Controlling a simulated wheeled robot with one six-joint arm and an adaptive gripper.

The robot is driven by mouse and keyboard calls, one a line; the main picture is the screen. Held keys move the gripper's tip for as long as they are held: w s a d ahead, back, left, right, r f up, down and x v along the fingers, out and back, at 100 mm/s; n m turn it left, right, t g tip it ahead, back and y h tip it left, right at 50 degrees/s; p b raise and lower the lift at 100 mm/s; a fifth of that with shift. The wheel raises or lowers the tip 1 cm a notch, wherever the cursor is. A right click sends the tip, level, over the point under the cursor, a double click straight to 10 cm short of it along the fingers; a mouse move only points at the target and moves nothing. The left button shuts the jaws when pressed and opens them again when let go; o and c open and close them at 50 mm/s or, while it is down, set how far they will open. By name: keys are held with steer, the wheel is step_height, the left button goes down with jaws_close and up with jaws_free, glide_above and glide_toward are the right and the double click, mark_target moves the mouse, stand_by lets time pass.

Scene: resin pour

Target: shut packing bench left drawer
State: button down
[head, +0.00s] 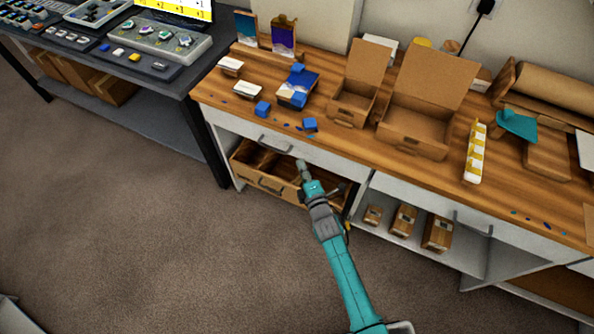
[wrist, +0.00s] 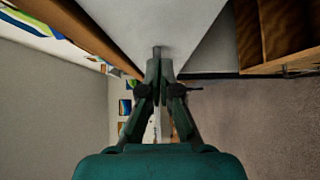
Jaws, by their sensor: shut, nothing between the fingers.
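The packing bench (head: 340,142) has a white-fronted left drawer (head: 235,124) under its top, with a dark bar handle (head: 274,144); its front looks flush with the bench. Below it a brown wooden drawer (head: 243,172) with dividers stands pulled out, its own handle (head: 269,187) on the front. My gripper (head: 302,164) is shut and empty, at the right end of the white front, above the wooden drawer's right part. In the wrist view my gripper (wrist: 157,62) points at a white panel (wrist: 150,22); contact cannot be told. The wooden drawer (wrist: 275,35) shows at upper right there.
Open boxes (head: 412,125), blue blocks (head: 262,109) and a yellow-white strip (head: 475,152) lie on the bench top. Small cartons (head: 403,220) stand on the shelf right of my arm. A dark table (head: 170,90) stands at left. The carpet (head: 130,240) in front is clear.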

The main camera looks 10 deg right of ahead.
steer(key=s, duration=1)
steer(key=shift+s+d, duration=0.3)
steer(key=shift+d, duration=0.15)
steer(key=s+d+r+m+g+h, duration=0.15)
steer(key=s+m, duration=0.35)
steer(key=s, duration=0.6)
steer(key=s+d+r+m, duration=0.25)
steer(key=s+m, duration=0.25)
steer(key=s, duration=0.7)
steer(key=s+d+r+m+g+h, duration=0.1)
steer(key=s+d+r+m, duration=0.1)
steer(key=s+r+m, duration=0.7)
steer(key=s+r, duration=0.5)
steer(key=s, duration=0.1)
steer(key=shift+s+m, duration=0.2)
steer(key=shift+m, duration=0.2)
